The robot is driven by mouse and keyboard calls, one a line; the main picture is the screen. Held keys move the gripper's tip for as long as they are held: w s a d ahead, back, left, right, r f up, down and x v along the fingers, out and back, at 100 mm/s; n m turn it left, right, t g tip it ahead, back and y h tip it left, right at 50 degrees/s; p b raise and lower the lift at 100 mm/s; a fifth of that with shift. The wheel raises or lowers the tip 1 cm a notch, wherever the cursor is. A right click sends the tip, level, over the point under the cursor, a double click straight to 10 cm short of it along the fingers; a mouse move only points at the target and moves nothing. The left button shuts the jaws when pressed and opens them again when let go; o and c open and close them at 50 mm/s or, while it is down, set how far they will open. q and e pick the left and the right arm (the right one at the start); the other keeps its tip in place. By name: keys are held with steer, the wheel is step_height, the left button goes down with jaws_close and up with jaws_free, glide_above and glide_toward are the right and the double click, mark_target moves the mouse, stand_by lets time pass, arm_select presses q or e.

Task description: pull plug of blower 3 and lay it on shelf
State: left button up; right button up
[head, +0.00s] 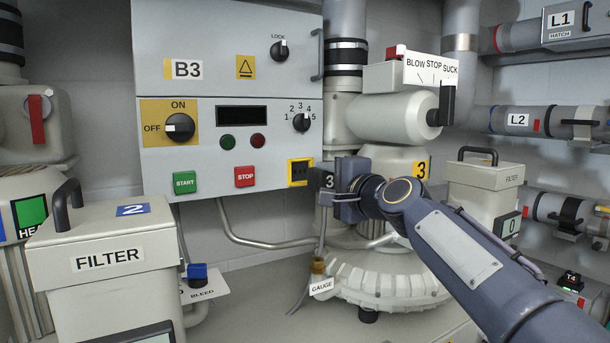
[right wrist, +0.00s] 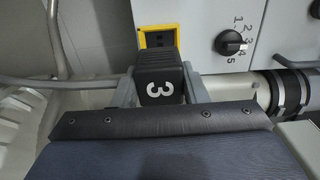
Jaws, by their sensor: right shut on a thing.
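In the right wrist view the plug (right wrist: 160,85) sits between the two grey fingers (right wrist: 160,92). The yellow-framed socket (head: 300,172) shows its dark slotted face just left of the plug. In the right wrist view the socket (right wrist: 158,38) shows above the plug, which looks out of it. I cannot make out a clear shelf. My left gripper is not in view.
Blower 3 (head: 390,285) stands behind and below my right arm. A filter box (head: 105,250) is at the left, another filter box (head: 485,175) at the right. Pipes L1 and L2 line the right wall.

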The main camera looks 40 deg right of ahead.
steer(key=s+a+b, duration=0.1)
steer(key=s+b, duration=0.1)
steer(key=s, duration=1.3)
steer(key=shift+s+a, duration=0.2)
steer(key=shift+a, duration=0.15)
stand_by(0.6)
steer(key=w+a+p, duration=0.1)
steer(key=a, duration=1.1)
steer(key=shift+w+a, duration=0.2)
steer(key=shift+a, duration=0.05)
stand_by(0.7)
step_height(320, 180, down, 25)
steer(key=b, duration=2.2)
steer(key=shift+f, duration=0.2)
stand_by(0.5)
